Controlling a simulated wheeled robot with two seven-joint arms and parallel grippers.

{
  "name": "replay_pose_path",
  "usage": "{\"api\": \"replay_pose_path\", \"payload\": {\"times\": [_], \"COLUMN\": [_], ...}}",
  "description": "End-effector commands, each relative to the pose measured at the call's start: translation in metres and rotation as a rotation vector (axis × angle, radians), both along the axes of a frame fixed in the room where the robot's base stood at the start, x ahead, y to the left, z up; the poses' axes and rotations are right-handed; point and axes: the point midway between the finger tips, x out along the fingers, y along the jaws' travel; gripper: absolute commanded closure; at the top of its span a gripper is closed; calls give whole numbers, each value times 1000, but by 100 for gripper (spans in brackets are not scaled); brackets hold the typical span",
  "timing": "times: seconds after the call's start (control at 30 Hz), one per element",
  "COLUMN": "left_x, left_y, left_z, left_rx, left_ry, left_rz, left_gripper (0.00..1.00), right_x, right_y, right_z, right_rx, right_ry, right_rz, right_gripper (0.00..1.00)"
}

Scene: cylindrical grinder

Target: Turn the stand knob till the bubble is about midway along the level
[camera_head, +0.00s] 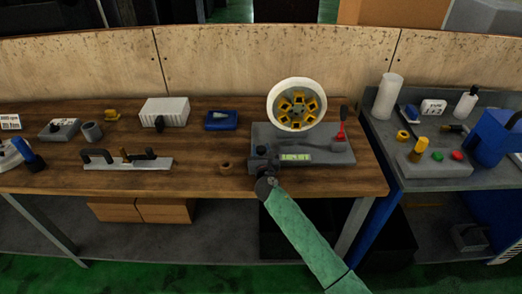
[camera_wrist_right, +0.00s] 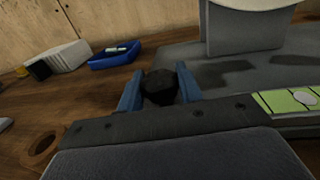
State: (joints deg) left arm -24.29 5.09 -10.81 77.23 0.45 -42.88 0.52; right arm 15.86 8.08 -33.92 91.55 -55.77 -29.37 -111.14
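The stand knob (camera_wrist_right: 160,88) is black and faceted, at the left front of the grey stand (camera_head: 335,147). In the right wrist view my right gripper (camera_wrist_right: 160,92) has one blue finger on each side of it, with no clear gap. The head view shows that gripper (camera_head: 264,160) from above at the stand's front left, mostly hiding the knob. The green level (camera_head: 296,157) lies on the stand's front, right of the gripper. In the wrist view a pale oval bubble (camera_wrist_right: 305,97) shows on the level (camera_wrist_right: 275,102), whose right end is cut off. My left gripper is out of view.
A white-rimmed wheel with yellow blocks (camera_head: 297,104) stands on the stand, and a red-handled tool (camera_head: 341,132) is at its right. A blue tray (camera_head: 221,121) sits behind. The bench front is otherwise fairly clear here.

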Motion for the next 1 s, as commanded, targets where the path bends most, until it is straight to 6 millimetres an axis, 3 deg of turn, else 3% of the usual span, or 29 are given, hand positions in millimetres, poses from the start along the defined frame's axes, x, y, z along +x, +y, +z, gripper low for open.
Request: {"api": "replay_pose_path", "payload": {"times": [0.07,0.3,0.7,1.0], "left_x": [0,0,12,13], "left_y": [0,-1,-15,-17], "left_z": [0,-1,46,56], "left_rx": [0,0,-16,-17], "left_ry": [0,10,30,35], "left_rz": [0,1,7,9], "left_gripper": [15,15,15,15], "right_x": [0,0,1,0], "right_y": [0,1,1,-1], "right_z": [0,-2,-2,0], "right_rx": [0,0,2,-1], "right_ry": [0,1,1,0], "right_rz": [0,-48,-352,-421], "right_gripper": [87,87,87,87]}}
